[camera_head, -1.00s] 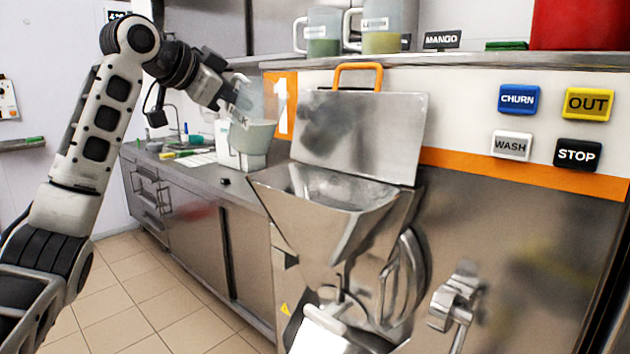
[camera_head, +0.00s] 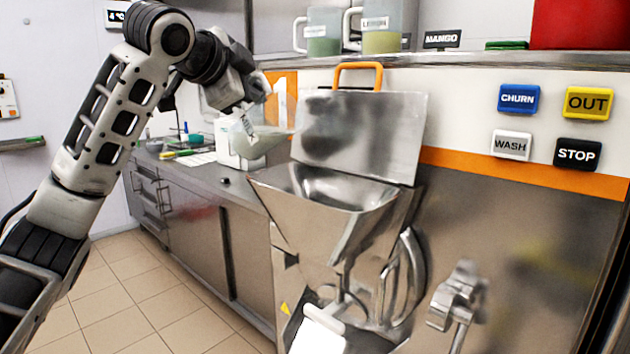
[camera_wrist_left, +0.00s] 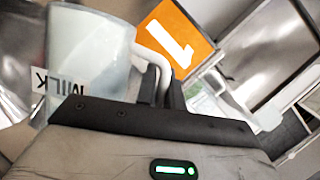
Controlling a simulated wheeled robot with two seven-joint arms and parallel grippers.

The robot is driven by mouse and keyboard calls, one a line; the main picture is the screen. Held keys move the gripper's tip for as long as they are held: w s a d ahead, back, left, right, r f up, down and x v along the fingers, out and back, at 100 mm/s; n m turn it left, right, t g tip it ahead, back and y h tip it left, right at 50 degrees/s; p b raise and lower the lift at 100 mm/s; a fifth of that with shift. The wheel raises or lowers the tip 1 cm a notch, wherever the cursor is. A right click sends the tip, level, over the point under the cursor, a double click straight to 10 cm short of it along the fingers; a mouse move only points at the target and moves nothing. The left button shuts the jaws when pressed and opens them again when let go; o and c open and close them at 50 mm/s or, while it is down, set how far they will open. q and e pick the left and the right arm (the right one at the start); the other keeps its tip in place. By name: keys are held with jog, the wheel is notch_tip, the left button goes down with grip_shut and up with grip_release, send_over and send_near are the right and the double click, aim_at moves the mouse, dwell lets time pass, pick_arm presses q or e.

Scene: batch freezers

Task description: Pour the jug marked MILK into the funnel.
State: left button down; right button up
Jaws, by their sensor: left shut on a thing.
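The MILK jug (camera_head: 267,145) is pale and translucent. It is tilted to the right, in the air left of the funnel and above its rim level. My left gripper (camera_head: 245,112) is shut on its handle. In the left wrist view the jug (camera_wrist_left: 95,45) fills the upper left, its MILK label partly showing, with the handle between the fingers (camera_wrist_left: 172,92). The funnel (camera_head: 322,212) is a steel hopper on the machine front, open at the top, its steel lid (camera_head: 360,135) raised behind it. No stream of milk shows. My right gripper is not in view.
Buttons, including CHURN (camera_head: 518,99), are on the right panel. A chrome fitting (camera_head: 457,295) sticks out at lower right. A counter (camera_head: 200,172) runs at left.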

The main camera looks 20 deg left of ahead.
aim_at(277, 95)
pick_arm(q)
jog(key=shift+s+d+m+t+y, duration=0.25)
jog(key=shift+d+m+y, duration=0.25)
jog(key=shift+d+m, duration=0.25)
dwell(0.3)
jog(key=shift+d, duration=0.25)
jog(key=shift+s+d+m, duration=0.15)
jog(key=shift+d+m, duration=0.05)
jog(key=shift+d, duration=0.35)
jog(key=shift+s+d+m, duration=0.15)
jog(key=shift+d, duration=0.35)
jog(key=shift+d+t, duration=0.15)
jog(key=shift+t, duration=0.1)
jog(key=shift+s+d+f+m+y, duration=0.1)
jog(key=shift+s+d+m+y, duration=0.05)
jog(key=shift+d+m+y, duration=0.35)
jog(key=shift+s+d+r+m+t, duration=0.15)
jog(key=shift+d+r+m+t, duration=0.15)
jog(key=shift+d+r+m, duration=0.3)
dwell(0.6)
jog(key=shift+s+d+r+m+t+y, duration=0.15)
jog(key=shift+d+m+y, duration=0.1)
jog(key=shift+d, duration=0.15)
jog(key=shift+d+r+m+t+y, duration=0.15)
jog(key=shift+d+m, duration=0.1)
jog(key=shift+d, duration=0.15)
